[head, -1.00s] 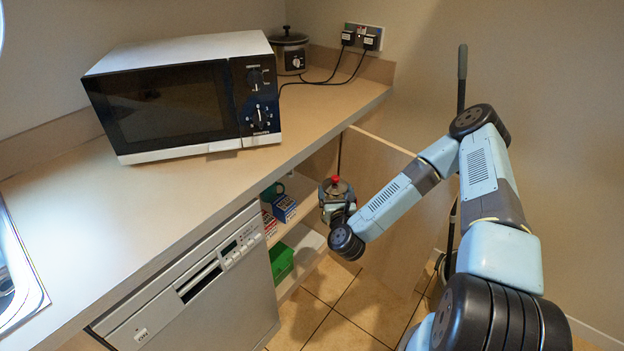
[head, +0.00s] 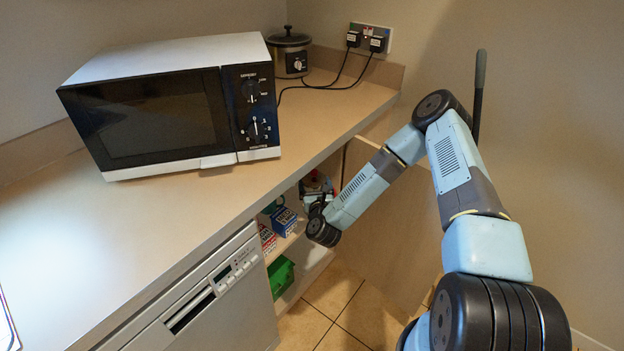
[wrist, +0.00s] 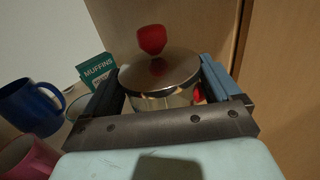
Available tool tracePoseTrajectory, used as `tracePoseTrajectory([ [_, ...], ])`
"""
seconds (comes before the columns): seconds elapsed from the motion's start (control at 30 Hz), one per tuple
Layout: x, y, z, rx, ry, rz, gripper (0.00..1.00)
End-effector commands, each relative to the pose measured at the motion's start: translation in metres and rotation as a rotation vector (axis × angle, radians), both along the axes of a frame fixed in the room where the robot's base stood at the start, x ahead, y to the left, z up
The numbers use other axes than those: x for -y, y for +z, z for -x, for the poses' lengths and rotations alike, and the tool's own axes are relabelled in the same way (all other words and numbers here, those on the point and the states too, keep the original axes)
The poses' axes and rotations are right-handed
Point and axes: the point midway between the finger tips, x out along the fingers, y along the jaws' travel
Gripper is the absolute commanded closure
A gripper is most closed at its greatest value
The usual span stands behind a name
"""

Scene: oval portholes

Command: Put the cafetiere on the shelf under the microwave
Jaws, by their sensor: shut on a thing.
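The cafetiere (wrist: 160,75) has a steel lid, a red knob and a glass body. In the wrist view my gripper (wrist: 165,95) is shut around it, with a finger on each side. In the head view the cafetiere (head: 316,183) is at the opening of the cupboard under the counter, partly hidden by my gripper (head: 315,203) and wrist. The white and black microwave (head: 170,105) stands on the counter above. I cannot tell whether the cafetiere touches the shelf.
A blue mug (wrist: 32,106), a pink mug (wrist: 27,158) and a muffins box (wrist: 97,70) are left of my gripper. The open cupboard door (head: 395,225) is at the right.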

Motion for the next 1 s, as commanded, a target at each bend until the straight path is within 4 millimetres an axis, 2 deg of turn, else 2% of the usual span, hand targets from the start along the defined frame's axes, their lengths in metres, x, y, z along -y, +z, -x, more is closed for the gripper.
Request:
tracePoseTrajectory([
  [0.03,0.000,0.002,-0.012,0.005,-0.002,0.001,0.85],
  [0.2,-0.003,0.002,-0.046,0.005,-0.003,0.001,0.85],
  [0.4,-0.006,0.001,-0.070,0.002,-0.003,0.001,0.85],
  [0.67,-0.008,-0.001,-0.083,0.002,-0.002,0.000,0.85],
  [0.83,-0.009,-0.026,-0.082,0.000,-0.001,0.001,0.85],
  [1.0,-0.008,-0.034,-0.082,0.002,-0.002,0.000,0.85],
])
